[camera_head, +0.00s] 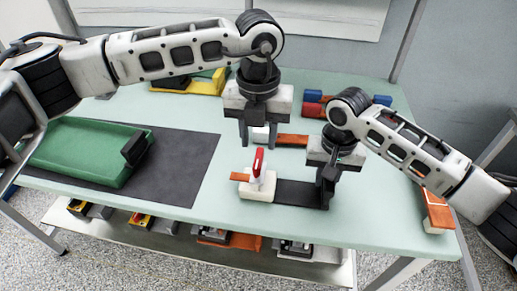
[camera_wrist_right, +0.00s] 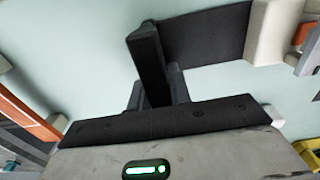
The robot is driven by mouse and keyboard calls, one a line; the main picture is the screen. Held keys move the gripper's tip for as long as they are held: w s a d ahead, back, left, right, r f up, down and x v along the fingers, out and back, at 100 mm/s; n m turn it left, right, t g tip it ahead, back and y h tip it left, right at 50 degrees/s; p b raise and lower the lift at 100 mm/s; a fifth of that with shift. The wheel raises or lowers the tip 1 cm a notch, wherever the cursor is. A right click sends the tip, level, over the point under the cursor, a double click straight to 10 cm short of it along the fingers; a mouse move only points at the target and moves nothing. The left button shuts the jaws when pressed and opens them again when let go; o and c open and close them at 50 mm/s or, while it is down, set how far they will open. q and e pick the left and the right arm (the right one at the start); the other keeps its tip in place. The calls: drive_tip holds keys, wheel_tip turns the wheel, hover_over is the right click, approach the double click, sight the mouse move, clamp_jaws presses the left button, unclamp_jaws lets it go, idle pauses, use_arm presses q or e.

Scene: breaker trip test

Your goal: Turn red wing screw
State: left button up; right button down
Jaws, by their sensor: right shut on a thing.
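The red wing screw (camera_head: 257,161) stands upright on a white block (camera_head: 262,188) near the table's front. A dark flat base (camera_head: 297,193) runs right from the block to an upright black end piece. My right gripper (camera_head: 327,183) is shut on this black end piece, which also shows in the right wrist view (camera_wrist_right: 150,60). The dark base (camera_wrist_right: 207,34) and part of the white block (camera_wrist_right: 268,35) show there too; the screw does not.
A green tray (camera_head: 75,172) with a black block (camera_head: 136,147) lies on a dark mat (camera_head: 190,165) at left. Yellow, red and blue parts stand along the back. Orange pieces (camera_head: 292,140) lie behind my grippers. More parts sit on the lower shelf.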

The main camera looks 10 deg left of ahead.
sight(259, 158)
use_arm(q)
wheel_tip(259, 158, up, 7)
drive_tip(key=shift+f, duration=0.1)
idle(0.4)
use_arm(e)
drive_tip(key=c, duration=1.2)
unclamp_jaws()
drive_tip(key=shift+r, duration=0.15)
